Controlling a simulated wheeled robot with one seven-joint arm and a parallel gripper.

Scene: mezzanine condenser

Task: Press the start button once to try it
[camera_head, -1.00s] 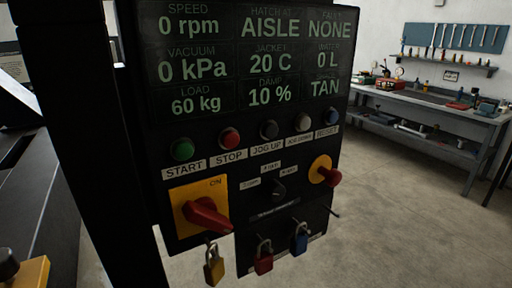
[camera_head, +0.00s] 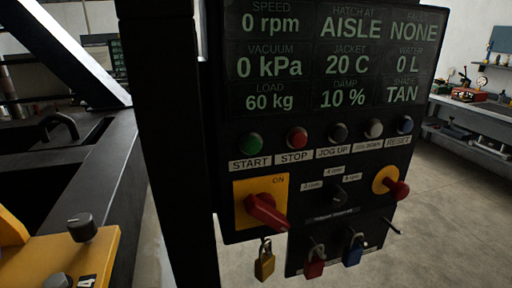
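The green start button (camera_head: 250,143) sits at the left end of a row of buttons on a black control panel (camera_head: 225,190), above a label reading START. The display (camera_head: 330,60) above it reads speed 0 rpm, vacuum 0 kPa, load 60 kg, hatch at AISLE, jacket 20 C and damp 10 %. To its right are the red stop button (camera_head: 297,138) and the jog and reset buttons. A red rotary switch (camera_head: 265,210) on a yellow plate marked ON is below. My gripper is not in view.
Yellow, red and blue padlocks (camera_head: 264,262) hang below the panel. A dark post (camera_head: 170,130) stands at its left. A yellow box with black knobs (camera_head: 75,255) is at lower left. A workbench (camera_head: 470,130) stands at right beyond clear floor.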

